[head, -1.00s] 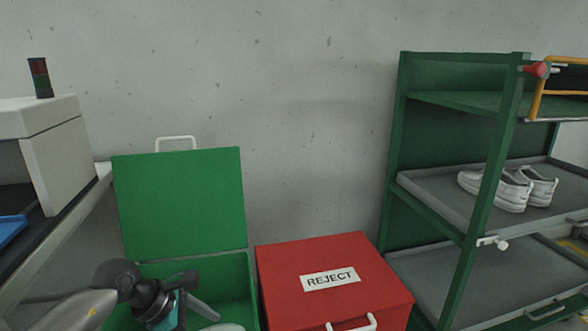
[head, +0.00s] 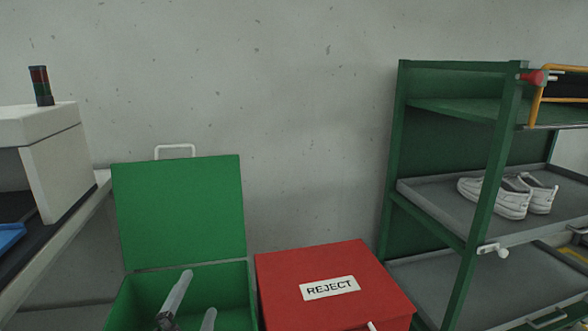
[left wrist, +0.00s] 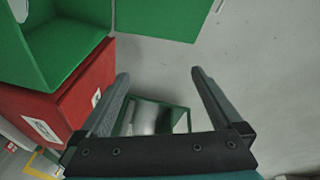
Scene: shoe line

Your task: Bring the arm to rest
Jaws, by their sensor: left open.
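My left gripper (head: 198,292) is low in the head view, in front of the open green box (head: 124,312), with its fingers pointing up in the picture. In the left wrist view the gripper (left wrist: 159,73) is open, its two fingers wide apart with nothing between them. The green box (left wrist: 75,58) is at the upper left there, with a white piece (left wrist: 18,10) showing in it, too cut off to name. Most of my left arm is out of the head view. My right gripper is not in view.
A closed red box marked REJECT (head: 300,265) stands right of the green box and also shows in the left wrist view (left wrist: 92,80). A green rack (head: 393,160) at the right holds white shoes (head: 497,198). A grey-white machine (head: 52,175) stands at the left.

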